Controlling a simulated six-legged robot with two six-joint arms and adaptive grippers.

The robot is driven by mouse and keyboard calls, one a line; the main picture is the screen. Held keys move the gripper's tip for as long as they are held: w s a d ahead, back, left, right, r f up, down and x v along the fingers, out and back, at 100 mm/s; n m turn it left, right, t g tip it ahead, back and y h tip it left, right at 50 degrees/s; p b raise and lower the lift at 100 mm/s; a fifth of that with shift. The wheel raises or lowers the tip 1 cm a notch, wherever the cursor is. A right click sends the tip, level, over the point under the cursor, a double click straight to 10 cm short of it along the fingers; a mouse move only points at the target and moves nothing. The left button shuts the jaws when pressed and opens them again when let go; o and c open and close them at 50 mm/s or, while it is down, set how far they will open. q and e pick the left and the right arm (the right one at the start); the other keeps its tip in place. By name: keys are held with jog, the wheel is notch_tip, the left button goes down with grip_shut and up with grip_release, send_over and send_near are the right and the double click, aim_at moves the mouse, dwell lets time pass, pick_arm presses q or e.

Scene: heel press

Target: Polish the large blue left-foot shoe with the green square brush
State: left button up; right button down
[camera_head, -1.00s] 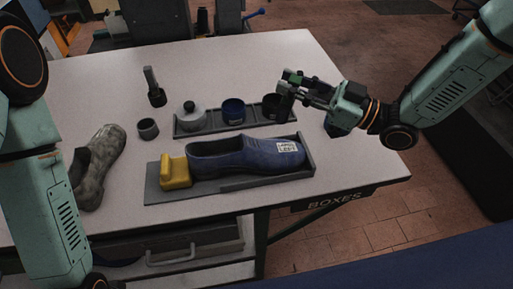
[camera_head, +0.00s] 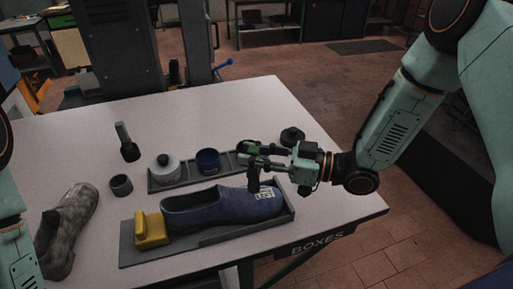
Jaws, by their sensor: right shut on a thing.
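The blue shoe (camera_head: 222,206) lies on its side-walled grey stand, toe to the right, with a white label (camera_head: 266,195) on the toe. A yellow block (camera_head: 151,229) sits at its heel. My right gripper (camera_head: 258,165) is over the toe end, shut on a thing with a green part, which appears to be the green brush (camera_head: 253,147). A dark upright piece at the gripper overlaps the toe in the picture; I cannot tell whether it touches. My left arm enters at the left edge; its gripper is out of view.
Behind the shoe, a grey tray (camera_head: 160,185) holds a lidded pale pot (camera_head: 165,167) and a blue pot (camera_head: 208,161). A handled tool (camera_head: 127,142), a small dark cup (camera_head: 121,185), a mottled grey shoe (camera_head: 66,232) and a dark round item (camera_head: 292,136) stand around. The table's back is clear.

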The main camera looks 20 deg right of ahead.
jog(key=shift+f+b, duration=0.4)
jog(key=shift+f, duration=0.15)
dwell(0.9)
jog(key=shift+w, duration=0.1)
jog(key=shift+w+b, duration=0.3)
jog(key=shift+w, duration=0.4)
jog(key=shift+s+r+p, duration=0.15)
jog(key=shift+s+p, duration=0.7)
jog(key=shift+s, duration=0.8)
jog(key=shift+w, duration=0.15)
jog(key=shift+w+b, duration=0.7)
jog(key=shift+w, duration=0.75)
